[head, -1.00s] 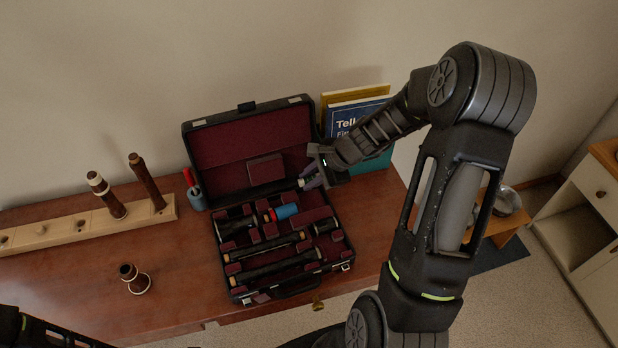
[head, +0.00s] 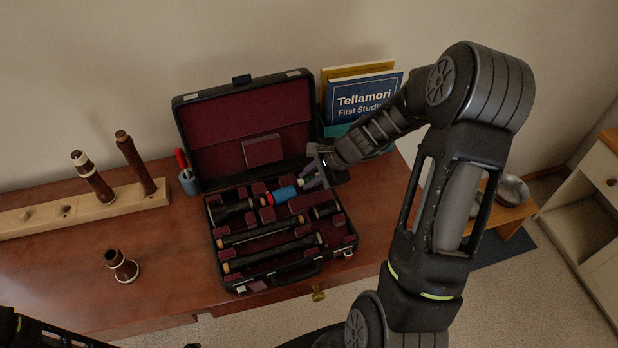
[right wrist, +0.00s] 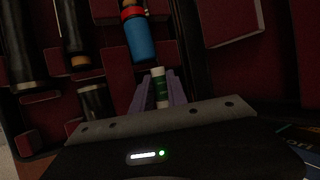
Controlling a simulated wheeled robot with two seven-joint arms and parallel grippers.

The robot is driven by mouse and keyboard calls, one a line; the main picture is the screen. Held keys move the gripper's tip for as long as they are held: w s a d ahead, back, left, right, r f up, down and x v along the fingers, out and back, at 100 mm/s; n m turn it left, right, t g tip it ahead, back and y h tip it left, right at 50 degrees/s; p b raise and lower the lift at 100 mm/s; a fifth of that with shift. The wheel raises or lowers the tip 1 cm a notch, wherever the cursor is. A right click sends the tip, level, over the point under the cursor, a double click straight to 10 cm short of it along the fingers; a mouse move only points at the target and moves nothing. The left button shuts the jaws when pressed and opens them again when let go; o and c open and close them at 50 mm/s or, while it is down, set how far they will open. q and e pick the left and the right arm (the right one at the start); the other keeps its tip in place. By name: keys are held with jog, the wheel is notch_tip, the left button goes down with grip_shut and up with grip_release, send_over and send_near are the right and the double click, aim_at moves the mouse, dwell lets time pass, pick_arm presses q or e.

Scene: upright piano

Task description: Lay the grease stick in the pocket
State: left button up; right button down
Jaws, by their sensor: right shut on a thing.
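The grease stick (right wrist: 161,88) is a small tube with a white cap and a green band. My right gripper (right wrist: 160,95) is shut on it, with purple fingers on both sides. In the head view this gripper (head: 310,179) is at the upper right of the case's lower half, beside the blue and red cylinder. The open case (head: 251,290) has a dark red lining with several pockets. In the right wrist view the stick's tip points toward a dark red lined area by the blue cylinder (right wrist: 141,42). I cannot tell whether the stick touches the lining.
Dark instrument joints (head: 270,252) fill other pockets. The raised lid (head: 245,120) stands behind. Books (head: 362,97) stand behind my right wrist. A wooden peg rack (head: 30,222) with two upright joints, a small joint (head: 121,267) and a cup (head: 188,182) are left of the case.

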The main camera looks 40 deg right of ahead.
jog(key=c, duration=1.2)
grip_release()
jog(key=shift+c, duration=0.2)
jog(key=shift+r, duration=0.1)
jog(key=v, duration=0.7)
jog(key=shift+s+d+r+p, duration=0.1)
jog(key=shift+s+r+p, duration=0.1)
jog(key=shift+s+p, duration=0.1)
